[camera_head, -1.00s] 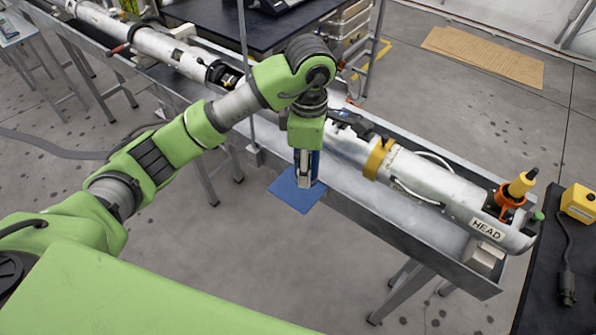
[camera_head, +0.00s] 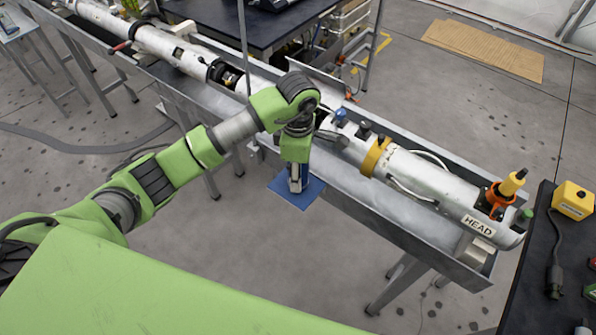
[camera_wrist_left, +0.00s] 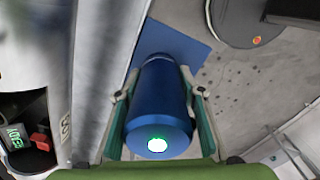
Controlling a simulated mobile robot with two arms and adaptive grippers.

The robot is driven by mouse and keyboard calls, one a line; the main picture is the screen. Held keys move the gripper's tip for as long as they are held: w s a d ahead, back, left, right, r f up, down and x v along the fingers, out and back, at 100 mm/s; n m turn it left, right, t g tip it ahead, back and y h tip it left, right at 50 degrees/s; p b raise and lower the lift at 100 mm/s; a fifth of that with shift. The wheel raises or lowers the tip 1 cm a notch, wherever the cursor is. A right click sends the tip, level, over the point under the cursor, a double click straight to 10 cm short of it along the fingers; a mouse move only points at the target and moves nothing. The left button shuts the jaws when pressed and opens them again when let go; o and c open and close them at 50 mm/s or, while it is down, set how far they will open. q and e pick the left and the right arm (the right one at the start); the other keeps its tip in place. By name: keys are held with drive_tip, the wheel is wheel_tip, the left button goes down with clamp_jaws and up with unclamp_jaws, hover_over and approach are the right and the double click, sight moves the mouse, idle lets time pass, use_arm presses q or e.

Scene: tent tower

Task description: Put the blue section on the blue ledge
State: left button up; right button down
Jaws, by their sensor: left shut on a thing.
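My left gripper (camera_head: 296,184) points down over the blue ledge (camera_head: 311,196), a flat blue plate on the near side of the metal trough. The gripper is shut on the blue section (camera_wrist_left: 160,105), a dark blue cylinder with a glowing green spot on its end. In the wrist view the fingers (camera_wrist_left: 157,108) press on both its sides, and the ledge (camera_wrist_left: 172,42) shows behind it. In the head view the section is mostly hidden by the gripper. I cannot tell whether its lower end touches the ledge. My right gripper is not in view.
The trough (camera_head: 405,230) runs diagonally and carries a long white tube (camera_head: 425,180) marked HEAD, close behind my left gripper. A thin upright pole (camera_head: 243,60) stands left of the gripper. A dark table (camera_head: 540,270) is at the right. Open floor lies in front of the ledge.

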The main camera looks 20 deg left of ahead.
use_arm(q)
drive_tip(key=o, duration=1.5)
drive_tip(key=shift+c, duration=0.2)
drive_tip(key=shift+r+p, duration=0.2)
drive_tip(key=shift+p, duration=0.15)
drive_tip(key=shift+r+b, duration=0.35)
drive_tip(key=shift+b, duration=0.05)
wheel_tip(320, 180, up, 10)
drive_tip(key=b, duration=0.2)
drive_tip(key=shift+f+b, duration=0.1)
drive_tip(key=shift+b, duration=0.2)
drive_tip(key=shift+s+r, duration=0.15)
drive_tip(key=shift+r, duration=0.5)
drive_tip(key=shift+f, duration=0.1)
